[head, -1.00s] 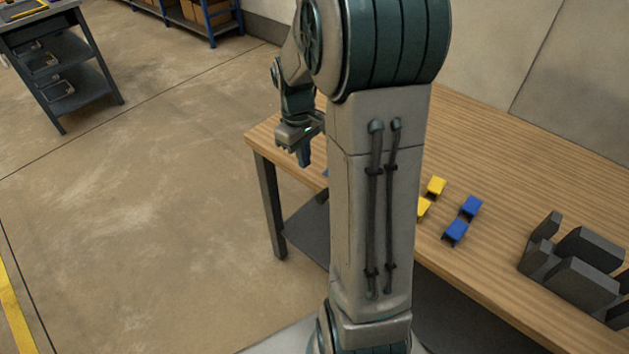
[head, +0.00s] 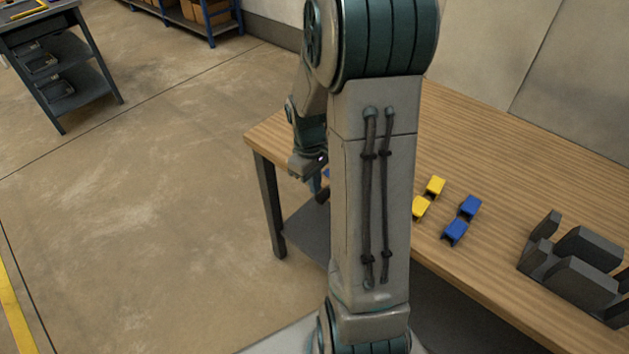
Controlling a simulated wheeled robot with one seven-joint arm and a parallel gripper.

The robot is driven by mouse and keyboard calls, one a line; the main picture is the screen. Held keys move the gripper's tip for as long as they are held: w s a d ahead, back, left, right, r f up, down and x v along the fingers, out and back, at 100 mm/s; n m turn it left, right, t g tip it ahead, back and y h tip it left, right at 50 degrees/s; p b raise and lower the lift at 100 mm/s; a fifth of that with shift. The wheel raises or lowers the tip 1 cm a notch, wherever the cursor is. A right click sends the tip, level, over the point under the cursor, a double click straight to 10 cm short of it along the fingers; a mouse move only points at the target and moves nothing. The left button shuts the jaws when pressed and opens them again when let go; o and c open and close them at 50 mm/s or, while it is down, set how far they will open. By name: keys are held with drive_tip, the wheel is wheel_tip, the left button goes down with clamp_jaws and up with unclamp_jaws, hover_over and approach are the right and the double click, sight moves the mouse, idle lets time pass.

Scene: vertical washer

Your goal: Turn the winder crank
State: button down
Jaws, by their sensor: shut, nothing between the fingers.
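No winder crank can be made out in the head view; my own arm covers part of the table. My gripper (head: 317,184) is at the near left part of the wooden table (head: 480,135), pointing down. It is partly hidden behind my arm. Its fingers are small in view and look shut, with nothing held. A small bit of blue (head: 327,174) shows beside the gripper; the rest of it is hidden, so I cannot tell what it is.
A dark grey fixture (head: 575,268) stands further right. A shelved cart (head: 62,65) stands far left. The floor between is clear.

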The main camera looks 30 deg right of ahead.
drive_tip(key=shift+s+d+f+g, duration=0.1)
drive_tip(key=shift+s+f+g, duration=0.2)
drive_tip(key=shift+f, duration=0.15)
drive_tip(key=shift+w, duration=0.1)
